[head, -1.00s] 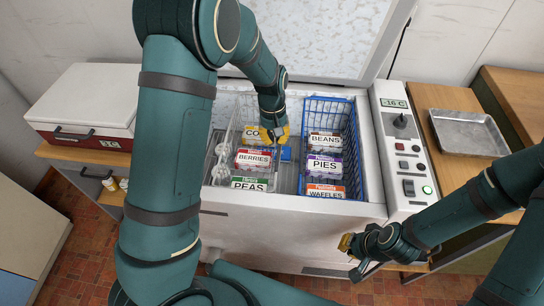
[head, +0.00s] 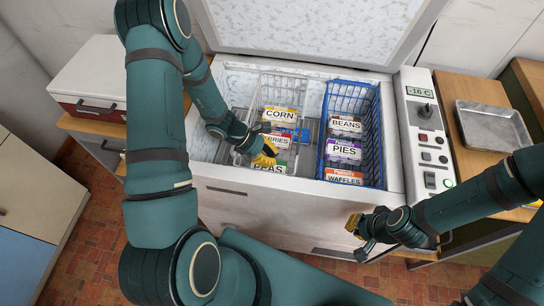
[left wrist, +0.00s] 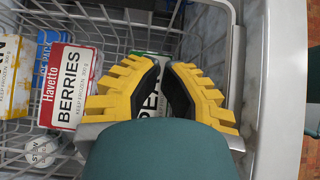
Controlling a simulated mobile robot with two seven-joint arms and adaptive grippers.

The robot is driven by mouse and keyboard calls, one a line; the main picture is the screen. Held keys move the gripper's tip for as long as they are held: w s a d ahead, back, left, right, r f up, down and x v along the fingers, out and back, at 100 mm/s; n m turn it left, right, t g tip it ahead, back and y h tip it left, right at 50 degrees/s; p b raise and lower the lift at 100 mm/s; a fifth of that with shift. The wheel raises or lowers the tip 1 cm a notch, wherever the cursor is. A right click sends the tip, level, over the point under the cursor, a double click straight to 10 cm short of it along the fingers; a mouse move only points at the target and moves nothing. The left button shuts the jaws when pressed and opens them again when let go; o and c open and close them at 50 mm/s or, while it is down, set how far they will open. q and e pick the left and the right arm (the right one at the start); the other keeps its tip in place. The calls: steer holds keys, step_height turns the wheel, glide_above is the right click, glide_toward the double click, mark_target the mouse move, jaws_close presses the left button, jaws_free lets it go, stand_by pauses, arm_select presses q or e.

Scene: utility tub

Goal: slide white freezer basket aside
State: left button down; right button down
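The white wire basket (head: 290,84) sits in the left part of the open chest freezer, holding cartons of corn (head: 283,114), berries and peas. Its wire wall (left wrist: 110,18) and the berries carton (left wrist: 70,85) show in the left wrist view. My right gripper (head: 357,238) hangs open and empty outside the freezer's front.
A blue wire basket (head: 352,88) with beans, pies and waffles stands at the freezer's right. The freezer's front rim (head: 300,188) is close to my left gripper. The control panel (head: 424,135) and a metal tray (head: 492,128) are farther right.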

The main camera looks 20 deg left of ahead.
arm_select(q)
steer(key=b+x, duration=0.1)
steer(key=x, duration=0.6)
steer(key=shift+d+f, duration=0.15)
steer(key=shift+d, duration=0.05)
steer(key=d+b, duration=0.1)
steer(key=d, duration=0.1)
steer(key=w+d+b, duration=0.1)
steer(key=d, duration=0.1)
steer(key=shift+w+d, duration=0.1)
steer(key=shift+d, duration=0.15)
